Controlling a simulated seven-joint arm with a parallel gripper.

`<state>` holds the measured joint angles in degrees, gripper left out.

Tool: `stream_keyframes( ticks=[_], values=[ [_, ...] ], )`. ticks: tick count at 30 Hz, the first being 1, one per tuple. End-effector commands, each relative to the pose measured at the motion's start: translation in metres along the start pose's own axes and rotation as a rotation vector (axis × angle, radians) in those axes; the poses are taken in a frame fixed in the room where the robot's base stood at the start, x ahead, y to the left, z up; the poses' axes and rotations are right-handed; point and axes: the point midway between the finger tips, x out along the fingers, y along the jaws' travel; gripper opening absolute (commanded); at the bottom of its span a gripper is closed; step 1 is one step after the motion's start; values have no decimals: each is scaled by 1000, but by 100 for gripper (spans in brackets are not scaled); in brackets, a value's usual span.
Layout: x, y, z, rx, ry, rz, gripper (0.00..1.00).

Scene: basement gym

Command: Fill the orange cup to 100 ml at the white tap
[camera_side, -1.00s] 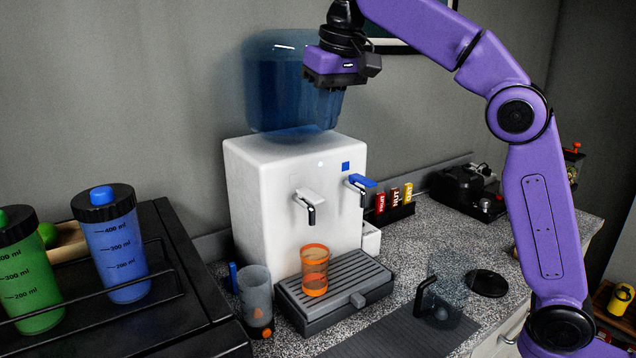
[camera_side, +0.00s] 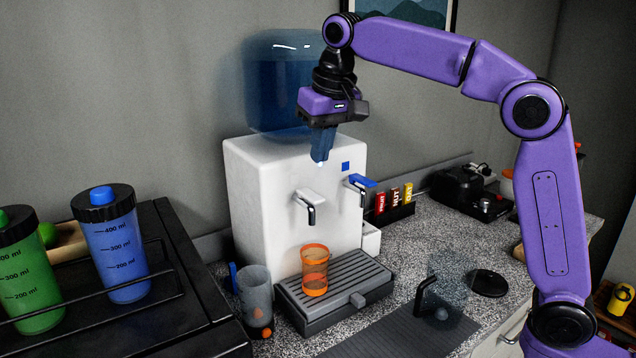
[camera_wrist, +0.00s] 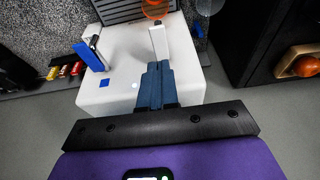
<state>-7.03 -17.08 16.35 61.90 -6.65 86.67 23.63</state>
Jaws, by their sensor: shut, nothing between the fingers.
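The orange cup (camera_side: 315,268) stands upright on the drip tray (camera_side: 372,267) of the white water dispenser (camera_side: 262,180), below the white tap (camera_side: 307,201). The cup is see-through, with a darker orange band low in it; I cannot read its level. In the wrist view the orange cup (camera_wrist: 156,8) shows at the top edge, just past the white tap (camera_wrist: 158,42). My gripper (camera_side: 319,160) is shut and empty, pointing down above the white tap, in front of the dispenser's upper front. Its blue fingers also show in the wrist view (camera_wrist: 157,72).
A blue-marked tap (camera_side: 360,182) is right of the white one. A grey clear cup (camera_side: 256,299) stands left of the tray, a clear jug (camera_side: 447,287) to the right. Blue (camera_side: 112,245) and green (camera_side: 27,275) bottles stand in a rack. A large blue water bottle (camera_side: 270,90) tops the dispenser.

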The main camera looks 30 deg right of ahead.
Motion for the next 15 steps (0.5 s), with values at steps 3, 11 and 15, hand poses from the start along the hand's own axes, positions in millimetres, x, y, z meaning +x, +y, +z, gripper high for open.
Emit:
stream_keyframes(
  ticks=[3,11,15],
  values=[
    [22,1,1,0,-4,2,0],
    [56,0,7,-1,-2,1,0],
    [68,0,10,-1,-1,1,0]
  ],
)
